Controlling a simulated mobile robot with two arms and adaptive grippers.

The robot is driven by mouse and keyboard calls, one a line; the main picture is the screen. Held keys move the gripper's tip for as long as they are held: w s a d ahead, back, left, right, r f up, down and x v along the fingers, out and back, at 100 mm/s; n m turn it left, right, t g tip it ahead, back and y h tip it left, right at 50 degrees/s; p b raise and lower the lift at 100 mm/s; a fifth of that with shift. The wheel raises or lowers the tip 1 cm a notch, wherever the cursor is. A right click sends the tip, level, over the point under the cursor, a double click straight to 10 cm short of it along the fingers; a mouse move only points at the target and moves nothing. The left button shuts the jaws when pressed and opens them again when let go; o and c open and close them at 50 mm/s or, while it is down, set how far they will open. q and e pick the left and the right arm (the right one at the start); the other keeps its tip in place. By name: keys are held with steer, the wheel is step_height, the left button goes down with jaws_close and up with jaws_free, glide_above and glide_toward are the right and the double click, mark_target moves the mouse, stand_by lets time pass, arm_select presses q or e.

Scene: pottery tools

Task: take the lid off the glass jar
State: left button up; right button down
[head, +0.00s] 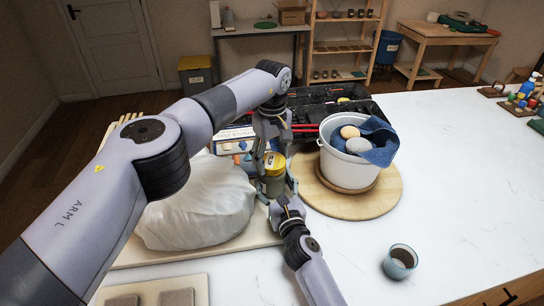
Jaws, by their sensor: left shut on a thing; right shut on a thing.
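The glass jar (273,186), with olive-brown contents, stands near the middle of the head view, beside the wrapped white bundle. Its yellow lid (273,166) is at the top of the jar, and I see no clear gap between them. My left gripper (272,155) reaches down from above and is shut on the lid. My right gripper (277,188) comes from the front and is shut on the jar's body, a finger on each side. The fingers partly hide the lid and the jar.
A white bucket (345,168) with a blue cloth and round sponges stands on a round wooden board (388,196) to the right. A white wrapped bundle (195,215) lies left. A black toolbox (370,104) is behind. A small cup (400,262) stands front right. The right tabletop is mostly clear.

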arm_select(q)
steer(key=n, duration=0.6)
steer(key=shift+n, duration=0.4)
arm_select(e)
steer(key=shift+f, duration=0.1)
arm_select(q)
steer(key=n, duration=0.6)
steer(key=shift+n, duration=0.3)
steer(key=n, duration=1.2)
steer(key=shift+r+n, duration=0.1)
steer(key=shift+n, duration=0.3)
steer(key=n, duration=0.8)
steer(key=shift+w+n, duration=0.1)
steer(key=shift+n, duration=0.2)
steer(key=n, duration=1)
arm_select(e)
steer(key=shift+a, duration=0.1)
